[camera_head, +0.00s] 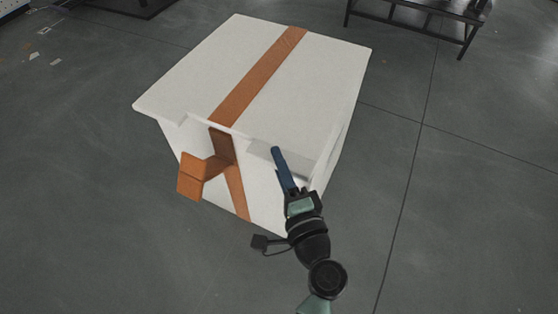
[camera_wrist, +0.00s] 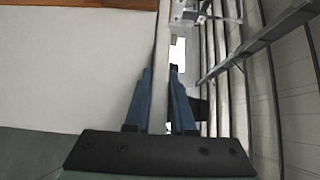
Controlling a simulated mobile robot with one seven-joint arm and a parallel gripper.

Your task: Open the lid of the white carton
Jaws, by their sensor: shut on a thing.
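The white carton (camera_head: 185,75) stands on the floor in the head view, with a brown tape strip (camera_head: 262,75) running over its top and down its front. Its lid (camera_head: 325,60) juts out past the front wall. A brown flap (camera_head: 205,172) sticks out from the front at the tape. My gripper (camera_head: 277,152) is at the lid's front edge, right of the tape. In the wrist view its blue fingers (camera_wrist: 161,73) stand on either side of a thin white panel edge, shut on the lid. The exact contact is partly hidden.
A dark metal table (camera_head: 415,15) stands at the back right, apart from the carton. Small scraps (camera_head: 45,30) lie on the floor at the far left. The grey floor around the carton is otherwise clear.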

